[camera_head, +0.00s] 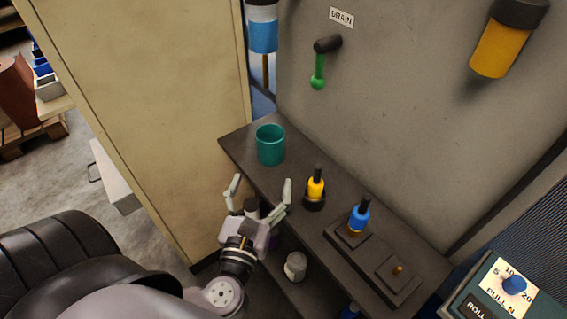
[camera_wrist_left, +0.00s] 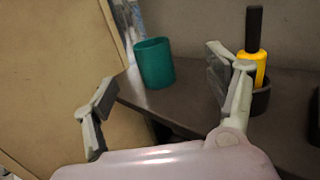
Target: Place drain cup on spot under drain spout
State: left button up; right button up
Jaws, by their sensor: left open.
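The drain cup is a teal, open-topped cup (camera_head: 270,146) standing upright near the far left end of the dark shelf (camera_head: 240,145). It also shows in the left wrist view (camera_wrist_left: 155,64), beyond and between my fingers. The drain spout (camera_head: 326,45) is a dark stub with a green lever (camera_head: 318,72) on the grey wall, under a DRAIN label (camera_head: 341,17). My left gripper (camera_head: 258,188) is open and empty at the shelf's front edge, apart from the cup. It also shows in the left wrist view (camera_wrist_left: 160,92). No marked spot is clearly visible. My right gripper is not in view.
A yellow bottle (camera_head: 315,188) in a dark holder stands close to the right of my left gripper. A blue-topped tool (camera_head: 358,218) stands on a dark block farther right. A beige panel (camera_head: 170,110) borders the left. A small pale container (camera_head: 295,266) sits below the shelf.

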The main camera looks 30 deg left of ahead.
pick_arm(q)
jog(key=s+f, duration=0.1)
jog(key=y+p, duration=0.1)
send_near(272, 128)
jog(key=shift+w+a+r+n+g, duration=0.2)
jog(key=shift+w+n+g, duration=0.1)
jog(key=shift+w+g, duration=0.15)
jog(key=shift+p+x, duration=0.45)
jog(key=shift+x, duration=2.55)
jog(key=shift+d+r, duration=0.1)
jog(key=shift+d, duration=0.05)
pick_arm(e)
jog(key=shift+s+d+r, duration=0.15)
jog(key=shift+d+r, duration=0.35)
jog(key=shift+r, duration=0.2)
pick_arm(q)
jog(key=c, duration=1.4)
